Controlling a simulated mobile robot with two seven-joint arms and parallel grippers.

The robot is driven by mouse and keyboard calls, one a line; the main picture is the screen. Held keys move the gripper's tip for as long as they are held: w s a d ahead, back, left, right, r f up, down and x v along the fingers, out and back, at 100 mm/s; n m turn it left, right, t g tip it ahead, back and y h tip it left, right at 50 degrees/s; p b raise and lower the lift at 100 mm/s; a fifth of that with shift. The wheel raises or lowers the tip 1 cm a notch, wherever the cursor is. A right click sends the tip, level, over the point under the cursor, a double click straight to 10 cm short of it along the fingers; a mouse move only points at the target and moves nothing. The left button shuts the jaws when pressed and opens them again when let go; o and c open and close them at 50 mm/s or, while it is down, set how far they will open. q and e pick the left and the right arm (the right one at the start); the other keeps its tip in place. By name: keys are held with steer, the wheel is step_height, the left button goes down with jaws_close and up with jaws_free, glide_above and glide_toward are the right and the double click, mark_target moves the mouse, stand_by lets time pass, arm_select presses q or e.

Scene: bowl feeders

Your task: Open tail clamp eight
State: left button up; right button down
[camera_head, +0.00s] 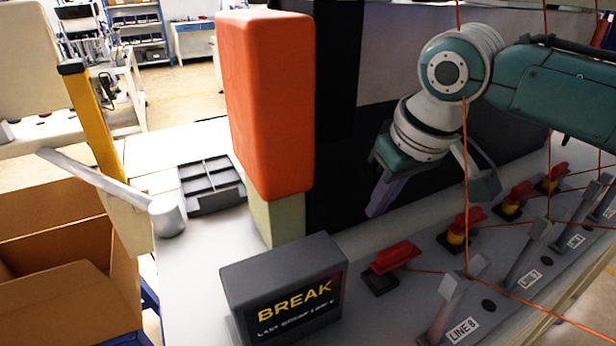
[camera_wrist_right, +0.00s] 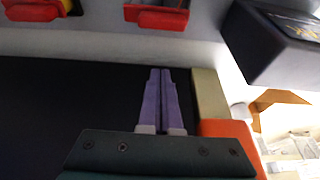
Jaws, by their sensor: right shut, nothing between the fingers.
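In the head view, several red clamps stand in a row on the grey bench. The nearest red clamp (camera_head: 396,257) lies low on a dark base beside the BREAK box, in the row of the LINE 8 label (camera_head: 463,329). An orange cord runs from it to a grey lever (camera_head: 446,308). In the right wrist view this clamp (camera_wrist_right: 157,17) is at the top. My right gripper (camera_head: 372,210) hangs above and behind the clamp, apart from it. Its purple fingers (camera_wrist_right: 160,74) are together and empty. My left gripper is not in view.
The dark BREAK box (camera_head: 285,290) stands left of the clamp. A tall orange block (camera_head: 265,105) rises behind it. More red clamps (camera_head: 467,222) with yellow parts, grey levers and taut orange cords fill the right. Open cardboard boxes (camera_head: 60,260) are at left.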

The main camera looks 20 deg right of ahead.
mark_target(398, 254)
steer(key=x, duration=0.3)
steer(key=shift+f, duration=0.1)
steer(key=s+p, duration=0.2)
steer(key=shift+s+d, duration=0.15)
steer(key=shift+s, duration=0.15)
steer(key=shift+s+f, duration=0.15)
steer(key=shift+s, duration=0.5)
steer(key=shift+p, duration=0.3)
steer(key=shift+s+n+p, duration=0.15)
steer(key=shift+n+p, duration=0.2)
steer(key=shift+n, duration=0.05)
